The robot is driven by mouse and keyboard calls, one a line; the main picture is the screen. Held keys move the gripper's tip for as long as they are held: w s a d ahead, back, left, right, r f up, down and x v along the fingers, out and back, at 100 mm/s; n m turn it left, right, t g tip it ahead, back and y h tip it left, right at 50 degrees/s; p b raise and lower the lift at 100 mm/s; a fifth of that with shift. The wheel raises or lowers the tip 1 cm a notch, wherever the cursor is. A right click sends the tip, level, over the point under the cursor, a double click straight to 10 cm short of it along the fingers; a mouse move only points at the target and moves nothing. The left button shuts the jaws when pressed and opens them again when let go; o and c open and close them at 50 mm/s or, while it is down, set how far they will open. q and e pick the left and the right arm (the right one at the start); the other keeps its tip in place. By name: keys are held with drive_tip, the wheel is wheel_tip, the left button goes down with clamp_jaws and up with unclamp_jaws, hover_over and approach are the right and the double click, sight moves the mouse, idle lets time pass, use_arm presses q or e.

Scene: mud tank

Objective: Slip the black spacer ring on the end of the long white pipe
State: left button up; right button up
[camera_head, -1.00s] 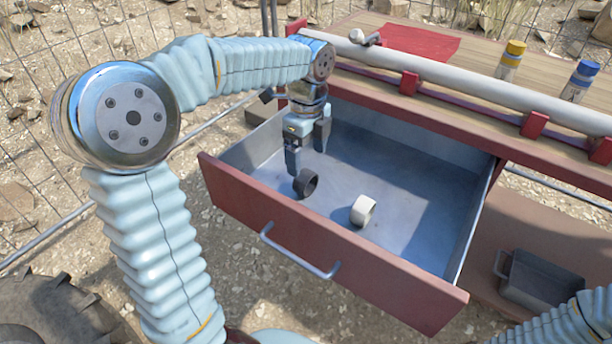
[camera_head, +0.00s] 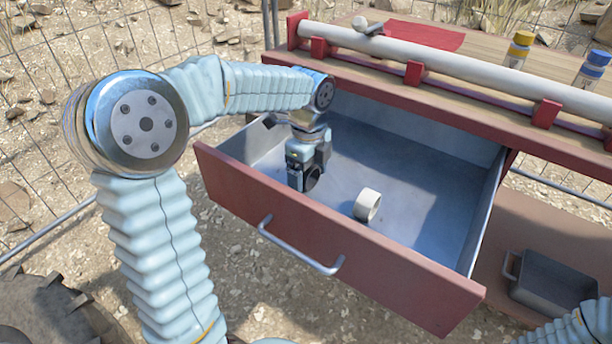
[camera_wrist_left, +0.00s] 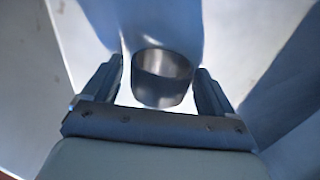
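The black spacer ring (camera_head: 311,180) lies in the open drawer, near its left end, partly hidden by my left gripper. My left gripper (camera_head: 308,181) is lowered into the drawer at the ring. In the left wrist view the ring (camera_wrist_left: 162,78) sits between the two spread fingers (camera_wrist_left: 160,85), with a gap showing on each side. The long white pipe (camera_head: 455,68) lies in red brackets along the workbench top, its left end near the red end block. My right gripper is out of view.
A white ring (camera_head: 367,205) lies in the drawer (camera_head: 330,262) to the right. The drawer's front and side walls stand around the gripper. A grey bin (camera_head: 552,284) is at lower right. Yellow-capped (camera_head: 518,50) and blue-capped (camera_head: 591,69) bottles stand behind the pipe.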

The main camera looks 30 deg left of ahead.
use_arm(q)
drive_tip(key=c, duration=0.6)
wheel_tip(320, 180, up, 5)
drive_tip(key=p, duration=0.5)
drive_tip(key=shift+r, duration=0.2)
drive_tip(key=shift+c, duration=0.2)
drive_tip(key=shift+r, duration=1.3)
